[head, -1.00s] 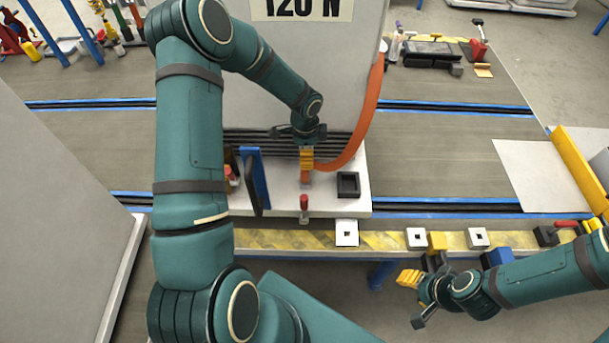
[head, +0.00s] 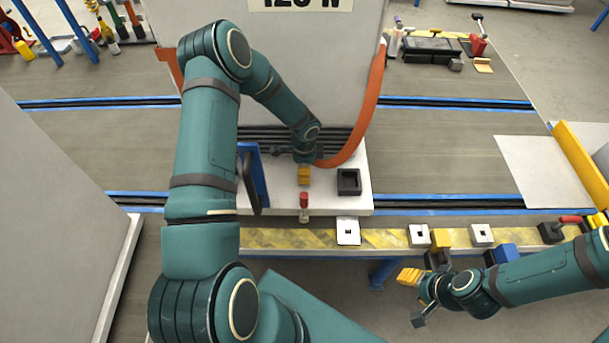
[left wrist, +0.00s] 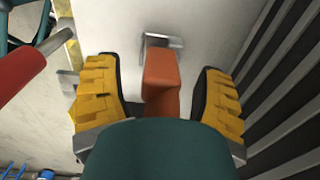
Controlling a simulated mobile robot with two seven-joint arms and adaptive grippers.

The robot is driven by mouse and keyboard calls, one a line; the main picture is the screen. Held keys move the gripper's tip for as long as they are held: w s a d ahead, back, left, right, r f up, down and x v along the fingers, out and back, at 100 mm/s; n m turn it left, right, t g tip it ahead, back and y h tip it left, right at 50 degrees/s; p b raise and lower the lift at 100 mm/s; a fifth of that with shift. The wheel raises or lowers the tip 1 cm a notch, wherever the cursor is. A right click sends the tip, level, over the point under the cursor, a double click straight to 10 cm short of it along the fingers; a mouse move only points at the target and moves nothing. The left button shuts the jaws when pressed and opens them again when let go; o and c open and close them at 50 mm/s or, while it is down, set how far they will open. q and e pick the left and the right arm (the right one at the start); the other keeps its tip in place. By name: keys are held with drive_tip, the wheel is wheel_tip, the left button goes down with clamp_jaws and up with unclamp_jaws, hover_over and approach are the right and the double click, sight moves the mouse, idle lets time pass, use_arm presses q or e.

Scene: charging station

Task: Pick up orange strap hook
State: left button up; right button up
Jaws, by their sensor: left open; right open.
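The orange strap (head: 372,100) hangs down the right side of the grey cabinet and curves in behind my left gripper (head: 304,176). In the left wrist view its orange end (left wrist: 162,80) with a metal hook (left wrist: 160,42) lies between the two yellow finger pads of my left gripper (left wrist: 158,98). The pads are open, with a gap on each side of the orange end. In the head view the hook itself is hidden by the gripper. My right gripper (head: 414,298) is open and empty, low at the right, away from the strap.
White square plates (head: 348,231) lie along the yellow-striped rail.

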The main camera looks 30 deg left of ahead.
use_arm(q)
wheel_tip(320, 180, down, 2)
drive_tip(key=shift+f, duration=0.25)
drive_tip(key=shift+r, duration=0.1)
clamp_jaws()
